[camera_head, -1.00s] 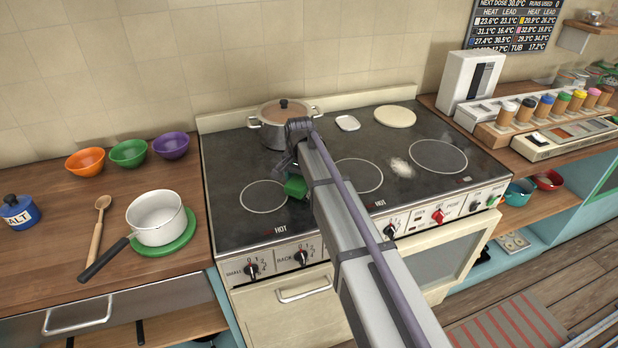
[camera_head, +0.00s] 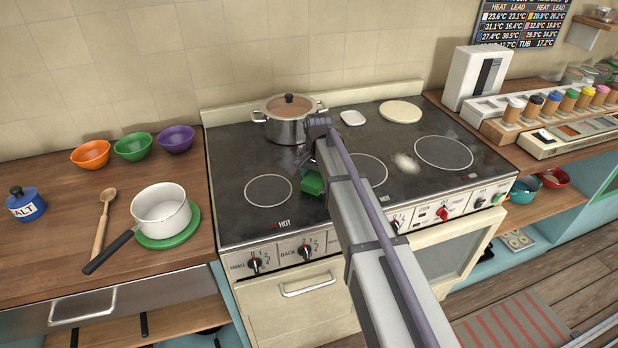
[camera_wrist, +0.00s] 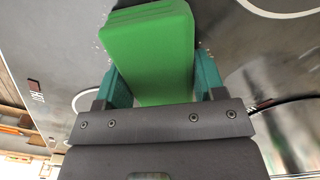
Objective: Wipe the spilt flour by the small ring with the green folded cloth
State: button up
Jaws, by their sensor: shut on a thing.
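The green folded cloth (camera_head: 313,184) is between the fingers of my gripper (camera_wrist: 155,78), which is shut on it. In the wrist view the cloth (camera_wrist: 150,45) sticks out past the fingertips over the dark hob. In the head view it is just right of the small front-left ring (camera_head: 268,190), low over the hob; I cannot tell whether it touches. White spilt flour (camera_head: 405,163) lies between the middle ring (camera_head: 366,170) and the right ring (camera_head: 443,152). A few pale specks show beside the cloth in the wrist view. My arm hides part of the hob.
A lidded pot (camera_head: 288,122) stands at the back left of the hob (camera_head: 232,215). A small white dish (camera_head: 352,118) and a round cream disc (camera_head: 400,111) lie along the back. A white saucepan (camera_head: 160,212) sits on a green mat on the left counter.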

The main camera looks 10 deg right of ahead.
aim_at(307, 181)
jog(key=shift+w+d+f, duration=0.1)
jog(key=shift+w+d, duration=0.05)
jog(key=shift+d, duration=0.6)
jog(key=shift+w+d, duration=0.1)
jog(key=shift+d, duration=0.65)
jog(key=shift+c, duration=0.2)
jog(key=o, duration=0.4)
jog(key=shift+s+d, duration=0.3)
jog(key=shift+s, duration=0.65)
jog(key=shift+s+a, duration=0.15)
jog(key=shift+a, duration=0.85)
jog(key=c, duration=0.4)
jog(key=shift+s+a+r, duration=0.15)
jog(key=shift+r, duration=0.05)
jog(key=shift+c, duration=1.4)
jog(key=shift+s+a+f, duration=0.1)
jog(key=shift+s+a, duration=0.05)
jog(key=shift+a, duration=1.05)
jog(key=shift+s+a+f, duration=0.1)
jog(key=shift+s+a, duration=0.05)
jog(key=shift+a, duration=1)
notch_tip(307, 181, up, 6)
jog(key=p, duration=0.6)
